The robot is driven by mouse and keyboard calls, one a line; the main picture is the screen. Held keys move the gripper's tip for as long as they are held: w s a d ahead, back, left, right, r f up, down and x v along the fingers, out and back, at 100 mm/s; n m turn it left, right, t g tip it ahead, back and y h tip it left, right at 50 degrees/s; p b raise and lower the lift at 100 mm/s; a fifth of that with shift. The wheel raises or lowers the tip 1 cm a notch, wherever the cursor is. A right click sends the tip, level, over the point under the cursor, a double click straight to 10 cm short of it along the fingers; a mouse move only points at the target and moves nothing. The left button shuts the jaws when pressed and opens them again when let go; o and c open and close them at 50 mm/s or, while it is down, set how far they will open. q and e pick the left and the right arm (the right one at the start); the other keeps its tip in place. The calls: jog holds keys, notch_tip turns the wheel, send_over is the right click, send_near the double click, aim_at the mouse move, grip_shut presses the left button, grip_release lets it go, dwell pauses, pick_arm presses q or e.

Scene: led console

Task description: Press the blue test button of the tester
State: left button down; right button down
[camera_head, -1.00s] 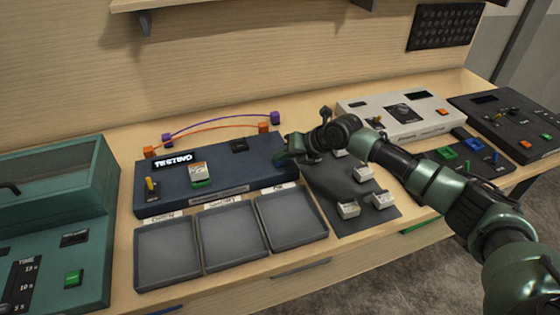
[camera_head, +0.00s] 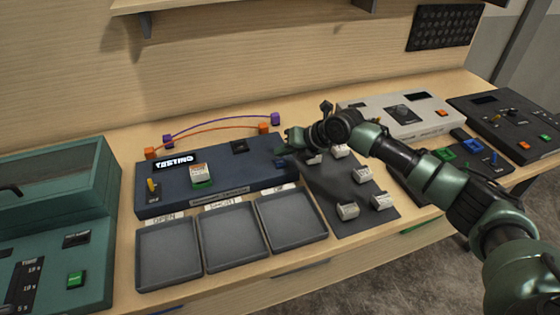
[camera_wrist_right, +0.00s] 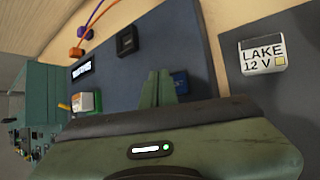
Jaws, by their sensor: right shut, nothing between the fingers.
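The tester (camera_head: 240,173) is a dark blue box with a lit display (camera_head: 174,161) that reads TESTING. A small module (camera_head: 201,176) with a white label and green base sits in it. The blue test button (camera_head: 281,164) is at the tester's right end; in the right wrist view it (camera_wrist_right: 181,82) is partly hidden behind my fingers. My right gripper (camera_head: 287,139) is shut and empty, just above and behind the button in the head view. The fingers (camera_wrist_right: 158,80) appear apart from it, though the gap is hard to judge. My left gripper is not in view.
Three grey trays (camera_head: 168,283) stand before the tester. Several white modules (camera_head: 348,211) lie on a dark mat (camera_head: 330,190) to its right. A yellow lever (camera_head: 152,187) and two cables (camera_head: 222,133) are near the tester. A green machine (camera_head: 95,255) stands left.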

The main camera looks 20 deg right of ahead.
aim_at(283, 163)
jog(key=shift+r+p, duration=1)
jog(key=shift+r, duration=1.2)
